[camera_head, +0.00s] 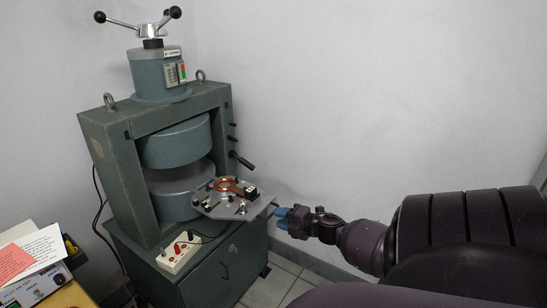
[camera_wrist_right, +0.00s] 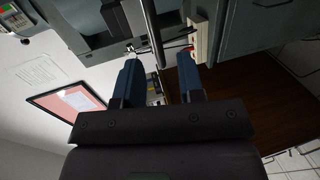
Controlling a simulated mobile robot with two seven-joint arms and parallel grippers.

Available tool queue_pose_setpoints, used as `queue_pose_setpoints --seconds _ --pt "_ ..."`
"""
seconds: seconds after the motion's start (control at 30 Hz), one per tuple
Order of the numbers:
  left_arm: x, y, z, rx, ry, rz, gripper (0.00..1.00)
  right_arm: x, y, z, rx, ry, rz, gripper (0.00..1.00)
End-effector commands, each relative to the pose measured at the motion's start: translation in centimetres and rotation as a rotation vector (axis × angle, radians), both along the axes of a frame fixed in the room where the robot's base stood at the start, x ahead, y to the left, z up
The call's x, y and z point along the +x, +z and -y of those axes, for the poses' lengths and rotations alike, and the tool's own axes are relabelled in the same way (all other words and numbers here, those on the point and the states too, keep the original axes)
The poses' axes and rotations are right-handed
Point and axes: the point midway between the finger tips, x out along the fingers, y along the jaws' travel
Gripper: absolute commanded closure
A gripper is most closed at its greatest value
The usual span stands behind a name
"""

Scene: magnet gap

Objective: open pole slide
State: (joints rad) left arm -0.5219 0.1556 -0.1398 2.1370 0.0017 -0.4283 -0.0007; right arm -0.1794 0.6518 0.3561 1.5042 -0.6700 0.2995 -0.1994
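The magnet (camera_head: 180,150) is a green-grey frame with two round poles and a gap between them. A flat grey slide plate (camera_head: 215,207) with a copper-coloured ring (camera_head: 224,185) sticks out of the gap toward the front right. My right gripper (camera_head: 281,217), with blue fingers, is just right of the plate's outer end. In the right wrist view, the fingers (camera_wrist_right: 158,72) stand apart, with a dark bar (camera_wrist_right: 152,32) showing in the space between them. I cannot tell whether they touch it. My left gripper is not in view.
A white terminal box (camera_head: 179,253) sits on the green cabinet (camera_head: 225,270). A meter and papers (camera_head: 30,250) lie at lower left. The right wall side is bare.

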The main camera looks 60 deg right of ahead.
Motion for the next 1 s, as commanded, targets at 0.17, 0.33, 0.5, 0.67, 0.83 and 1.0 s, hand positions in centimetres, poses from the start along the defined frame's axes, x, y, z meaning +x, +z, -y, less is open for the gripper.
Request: queue_pose_setpoints --seconds 0.17,0.33,0.5,0.67,0.83,1.0 --pt "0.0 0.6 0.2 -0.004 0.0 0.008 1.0 -2.7 0.7 -0.2 0.001 -0.002 0.0 0.64" --pt "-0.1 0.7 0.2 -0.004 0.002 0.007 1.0 -4.0 0.9 -0.4 0.001 0.0 0.0 0.64" --pt "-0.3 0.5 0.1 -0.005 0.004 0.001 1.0 -4.4 0.9 -0.4 0.0 0.0 -0.001 0.64" --pt "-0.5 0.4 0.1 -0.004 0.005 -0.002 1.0 -4.4 0.9 -0.4 0.0 0.0 -0.001 0.64" --pt "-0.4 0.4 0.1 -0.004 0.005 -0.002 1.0 -4.4 0.9 -0.4 0.0 0.0 -0.001 0.64" --pt "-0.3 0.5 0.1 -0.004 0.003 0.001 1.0 -4.4 0.9 -0.4 0.0 0.0 -0.001 0.64"
